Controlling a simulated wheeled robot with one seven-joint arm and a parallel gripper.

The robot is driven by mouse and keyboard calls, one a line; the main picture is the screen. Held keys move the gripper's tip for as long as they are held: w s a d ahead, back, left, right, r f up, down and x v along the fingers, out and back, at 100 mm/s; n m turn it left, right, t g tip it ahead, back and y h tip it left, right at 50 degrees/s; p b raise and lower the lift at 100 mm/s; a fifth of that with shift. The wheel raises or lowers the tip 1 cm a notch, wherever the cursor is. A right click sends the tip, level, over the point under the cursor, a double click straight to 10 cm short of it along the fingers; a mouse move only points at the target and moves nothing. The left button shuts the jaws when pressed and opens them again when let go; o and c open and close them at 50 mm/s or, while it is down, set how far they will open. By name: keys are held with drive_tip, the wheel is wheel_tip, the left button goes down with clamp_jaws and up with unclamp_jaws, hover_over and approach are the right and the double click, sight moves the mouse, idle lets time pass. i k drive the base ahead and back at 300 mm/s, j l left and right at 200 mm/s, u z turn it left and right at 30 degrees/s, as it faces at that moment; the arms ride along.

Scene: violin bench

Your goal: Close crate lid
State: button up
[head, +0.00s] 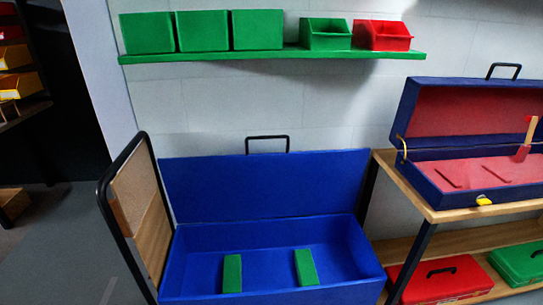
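A large blue crate (196,258) stands low in the middle of the head view, its front edge near the bottom of the picture. Its blue lid (265,182) is open and stands upright along the back edge. A black handle (267,138) sticks up from the lid's top edge. Two green blocks (232,273) and (306,267) sit inside the crate on its floor. My gripper is not in view.
A black-framed panel (150,225) stands left of the crate. At right, a wooden bench (445,213) bears an open navy case (480,182) with red lining. Red (445,284) and green (522,264) cases lie beneath. A green shelf (275,56) with bins hangs above.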

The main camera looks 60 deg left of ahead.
sight(247, 186)
drive_tip(key=u, duration=2.6)
